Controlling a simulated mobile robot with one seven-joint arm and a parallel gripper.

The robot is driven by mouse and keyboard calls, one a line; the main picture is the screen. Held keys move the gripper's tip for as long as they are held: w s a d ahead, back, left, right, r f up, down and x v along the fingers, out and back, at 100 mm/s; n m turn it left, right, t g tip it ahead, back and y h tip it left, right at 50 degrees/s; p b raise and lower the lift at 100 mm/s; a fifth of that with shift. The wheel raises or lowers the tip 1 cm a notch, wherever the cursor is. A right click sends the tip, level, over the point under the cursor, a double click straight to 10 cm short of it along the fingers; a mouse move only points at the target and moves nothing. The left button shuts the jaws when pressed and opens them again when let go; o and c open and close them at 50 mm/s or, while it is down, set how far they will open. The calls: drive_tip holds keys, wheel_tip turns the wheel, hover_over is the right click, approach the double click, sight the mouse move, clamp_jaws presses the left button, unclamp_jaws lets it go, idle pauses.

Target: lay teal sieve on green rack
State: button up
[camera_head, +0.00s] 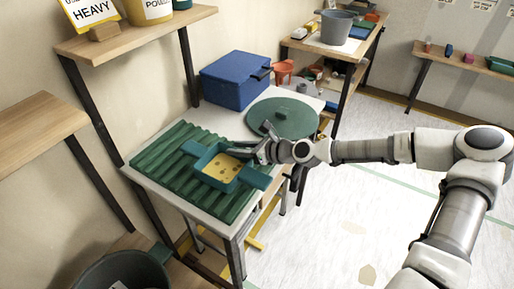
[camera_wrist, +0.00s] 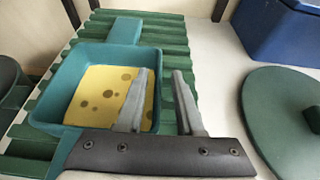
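The teal sieve (camera_head: 207,178) is a square tray with two flat handles and a yellow floor with dark spots. It lies on the ribbed green rack (camera_head: 160,172), near its right side, and looks flat. In the wrist view the sieve (camera_wrist: 77,68) fills the left half, with rack ribs (camera_wrist: 172,40) around it. My gripper (camera_head: 246,152) is at the sieve's far right edge. In the wrist view my gripper (camera_wrist: 162,85) has its fingers apart, one over the sieve's inside and one outside its right wall. Whether they touch the wall is unclear.
A round green lid (camera_head: 283,120) and a blue box (camera_head: 235,80) stand on the same white table (camera_head: 215,130), beyond the rack. An orange cup (camera_head: 283,72) is behind. A wooden shelf (camera_head: 135,38) hangs above left. A dark bin (camera_head: 120,272) is at the lower left.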

drive_tip(key=p+v, duration=0.1)
drive_tip(key=v, duration=0.9)
drive_tip(key=shift+s+d+p, duration=0.1)
drive_tip(key=shift+p, duration=0.25)
